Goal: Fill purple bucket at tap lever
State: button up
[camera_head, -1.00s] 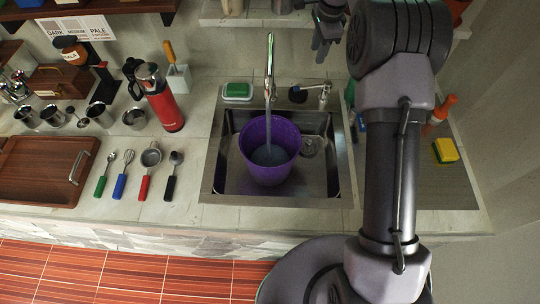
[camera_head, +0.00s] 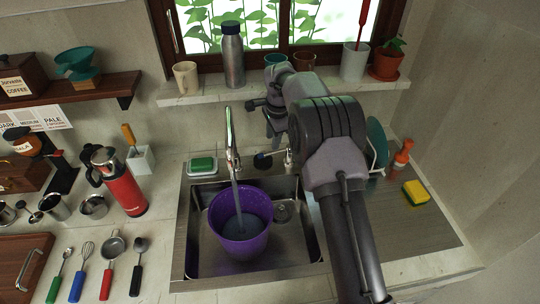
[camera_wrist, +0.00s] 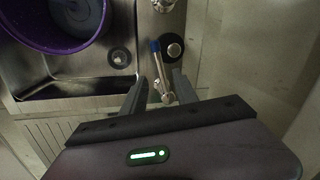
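The purple bucket (camera_head: 216,216) stands upright in the sink under the tap (camera_head: 230,142). A stream runs from the spout into the bucket, and bluish water (camera_head: 240,226) covers its bottom part. In the wrist view the bucket rim (camera_wrist: 92,44) shows at the upper left. The tap lever (camera_head: 288,158) stands right of the spout; in the wrist view the lever (camera_wrist: 157,64) is a thin metal rod with a blue tip. My gripper (camera_wrist: 159,78) is open, with its fingers on either side of the lever in that view. I cannot tell whether they touch it.
The sink (camera_head: 300,240) has free room right of the bucket. A green sponge on a dish (camera_head: 202,171) lies behind it. A window ledge (camera_head: 205,97) with a bottle (camera_head: 232,55) and pots is behind my gripper. A yellow sponge (camera_head: 415,193) lies on the right drainboard.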

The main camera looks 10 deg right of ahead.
aim_at(271, 152)
jog(key=f, duration=0.3)
jog(key=w+f+b, duration=0.1)
jog(key=f, duration=0.2)
jog(key=shift+w+a+f, duration=0.15)
jog(key=shift+f, duration=0.25)
grip_shut()
dwell(0.9)
